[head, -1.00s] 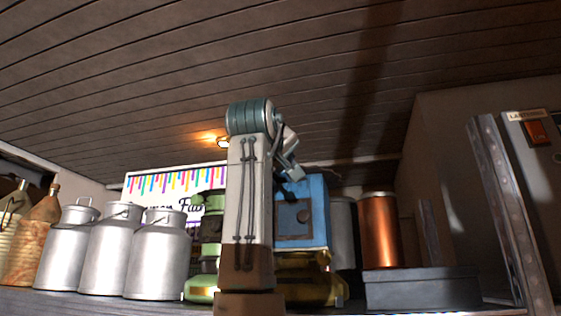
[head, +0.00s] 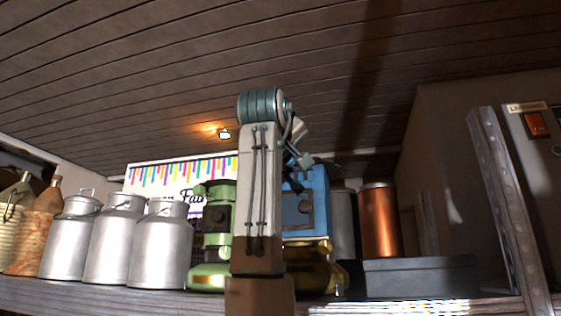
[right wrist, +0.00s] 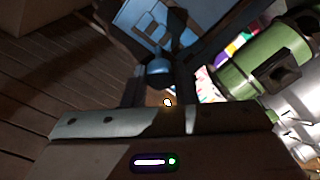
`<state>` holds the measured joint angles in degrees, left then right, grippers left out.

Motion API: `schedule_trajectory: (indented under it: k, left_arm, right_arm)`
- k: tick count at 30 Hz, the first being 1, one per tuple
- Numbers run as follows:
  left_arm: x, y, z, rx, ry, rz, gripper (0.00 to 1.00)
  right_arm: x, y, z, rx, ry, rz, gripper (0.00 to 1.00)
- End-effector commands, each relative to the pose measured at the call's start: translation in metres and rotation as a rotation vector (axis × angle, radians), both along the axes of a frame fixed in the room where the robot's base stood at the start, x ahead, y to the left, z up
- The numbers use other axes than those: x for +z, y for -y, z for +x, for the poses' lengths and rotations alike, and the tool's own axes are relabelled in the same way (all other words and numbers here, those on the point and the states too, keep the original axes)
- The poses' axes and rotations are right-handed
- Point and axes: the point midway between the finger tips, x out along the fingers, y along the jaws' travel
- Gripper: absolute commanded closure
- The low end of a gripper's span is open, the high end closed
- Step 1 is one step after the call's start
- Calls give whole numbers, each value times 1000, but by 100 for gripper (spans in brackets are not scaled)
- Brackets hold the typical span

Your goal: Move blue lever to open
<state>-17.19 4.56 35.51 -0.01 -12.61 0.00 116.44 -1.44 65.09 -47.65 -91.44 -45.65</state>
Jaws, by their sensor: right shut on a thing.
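A blue boxy device (head: 308,204) stands on the shelf behind my right arm, and the arm hides its left part. My right gripper (head: 303,163) is at the top of this device, small and partly hidden by my own wrist. In the right wrist view, my right gripper (right wrist: 161,84) is shut on the rounded blue lever (right wrist: 159,69) between its dark fingers. The blue device's body (right wrist: 150,20) fills the top of that view. How far the lever is turned cannot be told. My left gripper is not in view.
A green device (head: 218,235) stands just left of my arm, with several metal milk cans (head: 160,248) beyond it. A copper cylinder (head: 379,222) and a dark box (head: 421,277) stand to the right. A metal post (head: 504,205) rises at far right.

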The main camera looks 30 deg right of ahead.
Motion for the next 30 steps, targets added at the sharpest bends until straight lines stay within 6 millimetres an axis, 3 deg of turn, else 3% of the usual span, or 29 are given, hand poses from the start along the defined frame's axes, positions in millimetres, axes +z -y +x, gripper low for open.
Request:
schedule_trajectory:
  k: [7,8,11,22,30]
  left_arm:
    - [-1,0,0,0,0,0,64]
    - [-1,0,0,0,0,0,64]
    - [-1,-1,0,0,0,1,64]
    - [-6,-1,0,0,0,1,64]
    - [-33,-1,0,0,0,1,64]
  right_arm:
    - [-1,1,-1,-1,-4,2,100]
    - [-1,1,-1,-1,-3,3,71]
    - [-1,1,-1,-1,-2,3,53]
    - [-2,-4,-6,1,0,1,53]
    - [-5,-40,-41,2,3,0,53]
